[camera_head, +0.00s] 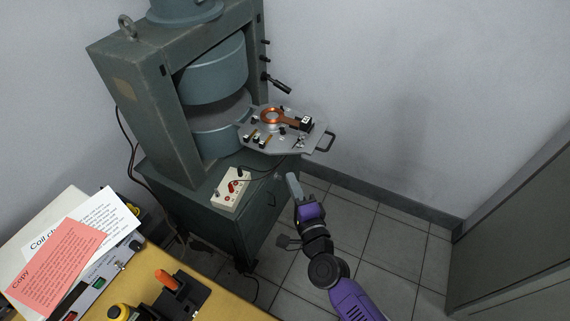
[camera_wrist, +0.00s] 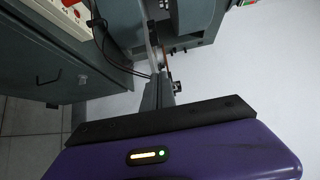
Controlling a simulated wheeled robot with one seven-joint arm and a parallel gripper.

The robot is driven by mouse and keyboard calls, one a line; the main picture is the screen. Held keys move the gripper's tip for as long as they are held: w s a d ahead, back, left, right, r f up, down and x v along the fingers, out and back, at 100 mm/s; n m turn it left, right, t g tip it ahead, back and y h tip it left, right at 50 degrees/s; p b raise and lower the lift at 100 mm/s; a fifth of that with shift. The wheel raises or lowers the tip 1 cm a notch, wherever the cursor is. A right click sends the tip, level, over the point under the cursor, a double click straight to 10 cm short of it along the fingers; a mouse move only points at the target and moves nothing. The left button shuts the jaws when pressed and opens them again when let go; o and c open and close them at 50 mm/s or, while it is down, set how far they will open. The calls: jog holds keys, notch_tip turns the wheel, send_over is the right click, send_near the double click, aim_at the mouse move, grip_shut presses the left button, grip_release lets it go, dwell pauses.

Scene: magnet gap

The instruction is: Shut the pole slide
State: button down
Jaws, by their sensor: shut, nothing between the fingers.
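The pole slide (camera_head: 285,150) is a flat grey plate that sticks out to the right from the gap between the magnet's two blue-grey poles (camera_head: 215,72). It carries a copper coil (camera_head: 272,116) and small fittings, with a dark loop handle (camera_head: 325,143) on its outer right end. My gripper (camera_head: 292,180) is shut and empty, below the slide's front edge in the picture and apart from the handle. In the wrist view my gripper's fingers (camera_wrist: 158,92) point toward the magnet, with the slide seen thinly, nearly edge-on, beyond them.
A control box (camera_head: 231,190) with red knobs sits on the magnet's cabinet (camera_head: 225,222), with a cable running toward the slide. A yellow bench (camera_head: 215,300) with papers and an orange-handled device is at lower left. Tiled floor (camera_head: 395,240) is open at right, before a grey cabinet (camera_head: 525,235).

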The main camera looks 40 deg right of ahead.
send_near(270, 153)
jog(key=w+d+r, duration=0.2)
jog(key=w+d, duration=0.2)
jog(key=d, duration=0.1)
jog(key=w, duration=0.1)
jog(key=w+a+p, duration=0.1)
jog(key=w, duration=0.1)
jog(key=shift+w+a+f, duration=0.1)
jog(key=shift+w+a, duration=0.2)
jog(key=shift+w, duration=0.3)
